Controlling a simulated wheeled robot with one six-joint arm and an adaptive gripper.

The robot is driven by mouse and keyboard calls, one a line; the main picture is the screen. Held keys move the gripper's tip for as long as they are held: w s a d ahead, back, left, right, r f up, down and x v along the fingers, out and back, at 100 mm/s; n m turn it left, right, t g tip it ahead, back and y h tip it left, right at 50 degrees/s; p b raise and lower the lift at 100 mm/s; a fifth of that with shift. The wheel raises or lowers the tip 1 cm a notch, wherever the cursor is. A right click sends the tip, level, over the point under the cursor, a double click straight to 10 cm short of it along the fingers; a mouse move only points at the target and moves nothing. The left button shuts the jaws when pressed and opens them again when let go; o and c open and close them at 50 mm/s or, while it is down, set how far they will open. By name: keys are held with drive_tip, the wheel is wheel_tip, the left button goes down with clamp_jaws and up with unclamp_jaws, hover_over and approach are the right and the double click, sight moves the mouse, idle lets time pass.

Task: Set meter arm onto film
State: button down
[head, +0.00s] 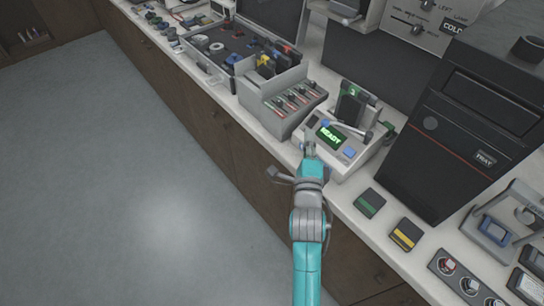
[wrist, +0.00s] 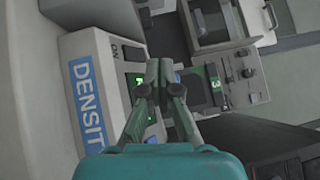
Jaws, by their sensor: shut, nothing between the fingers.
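The densitometer (head: 345,158) is a pale box on the counter with a lit green READY display (head: 330,136) and a blue button. Its meter arm (head: 347,128) is a light bar with a rounded end, lying across the front of a dark film-like panel (head: 353,106) with a green 3. I cannot tell if arm and panel touch. My gripper (head: 309,149) is shut and empty at the meter's front left edge. In the wrist view my fingertips (wrist: 164,88) cover part of the display; the blue DENSIT label (wrist: 87,92) is left and the panel (wrist: 205,88) right.
A grey rack (head: 280,103) with several slim tools stands left of the meter. A tall black TRAY unit (head: 465,135) stands close on the right. Green (head: 369,203) and yellow (head: 405,234) labelled blocks lie at the counter's front. Open floor is left.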

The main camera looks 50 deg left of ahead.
drive_tip(key=s+a+f, duration=0.1)
drive_tip(key=s+a, duration=0.2)
drive_tip(key=s, duration=0.5)
drive_tip(key=shift+s+f, duration=0.2)
drive_tip(key=shift+s, duration=0.15)
drive_tip(key=shift+a, duration=0.1)
idle(0.4)
drive_tip(key=s+d+f+n+h, duration=0.2)
drive_tip(key=d+f, duration=0.3)
drive_tip(key=d, duration=0.6)
drive_tip(key=s+d+f+n+h, duration=0.2)
drive_tip(key=d+f, duration=0.2)
drive_tip(key=d, duration=0.7)
drive_tip(key=s+d+f+n+h, duration=0.15)
drive_tip(key=d+f, duration=0.35)
drive_tip(key=d, duration=0.6)
drive_tip(key=s+d+r+n+h, duration=0.2)
drive_tip(key=s+d+r+h, duration=0.2)
drive_tip(key=s+d, duration=0.5)
drive_tip(key=s+d+r+n+h, duration=0.3)
drive_tip(key=s+d+h, duration=0.1)
drive_tip(key=s+d, duration=0.6)
drive_tip(key=v, duration=0.3)
drive_tip(key=shift+s+d, duration=0.15)
drive_tip(key=shift+s, duration=0.2)
